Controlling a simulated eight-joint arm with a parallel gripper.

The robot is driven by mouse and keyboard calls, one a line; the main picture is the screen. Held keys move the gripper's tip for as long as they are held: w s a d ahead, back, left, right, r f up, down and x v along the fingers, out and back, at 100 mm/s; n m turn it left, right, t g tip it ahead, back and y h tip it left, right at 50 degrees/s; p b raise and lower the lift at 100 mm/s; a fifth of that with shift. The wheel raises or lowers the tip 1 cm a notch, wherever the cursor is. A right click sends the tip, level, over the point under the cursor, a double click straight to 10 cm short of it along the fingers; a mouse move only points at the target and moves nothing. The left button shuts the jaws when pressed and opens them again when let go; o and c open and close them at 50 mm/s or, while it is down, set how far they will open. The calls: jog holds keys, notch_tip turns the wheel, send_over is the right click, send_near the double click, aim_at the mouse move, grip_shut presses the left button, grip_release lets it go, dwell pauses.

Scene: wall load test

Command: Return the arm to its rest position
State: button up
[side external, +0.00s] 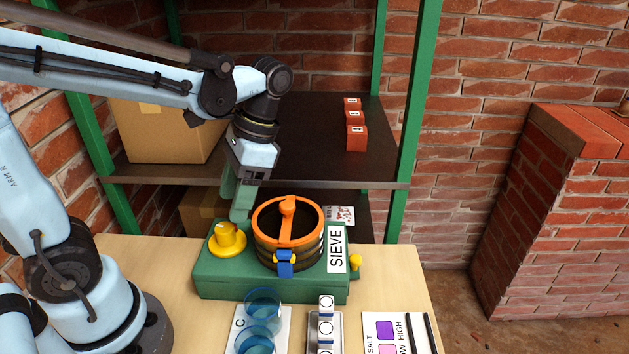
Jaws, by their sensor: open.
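My gripper (243,198) is at the end of my light blue arm, above the back left part of the green sieve machine (215,278). Its green fingers point down behind the yellow knob (227,238). The jaws are open, and I see nothing held between them. I cannot tell whether the fingers touch the machine. The sieve drum (290,240), dark with an orange rim and an orange bar across its top, stands on the machine to the right of the gripper. A blue clip (286,264) is at the drum's front.
Blue clear dishes (262,305) stand on a card at the table's front. A tray of small white-topped pieces (326,328) and a colour chart (390,335) are beside them. A shelf (330,110) behind holds a cardboard box (165,130) and red blocks (356,135). A brick pillar (560,220) stands right.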

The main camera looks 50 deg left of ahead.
aim_at(224, 226)
jog(key=x, duration=0.6)
jog(key=shift+r, duration=0.1)
jog(key=n, duration=0.2)
jog(key=n+h, duration=0.1)
jog(key=n, duration=0.1)
jog(key=shift+a+h, duration=0.2)
jog(key=shift+h, duration=0.1)
jog(key=n+h, duration=0.1)
jog(key=n, duration=0.3)
jog(key=shift+s+a+n+h, duration=0.1)
jog(key=shift+n+h, duration=0.3)
jog(key=n+t+h, duration=0.1)
jog(key=n, duration=0.3)
jog(key=n+t, duration=0.1)
jog(key=n, duration=0.1)
jog(key=n+t+h, duration=0.1)
jog(key=n, duration=0.2)
jog(key=shift+s+a, duration=0.1)
jog(key=shift+s, duration=0.05)
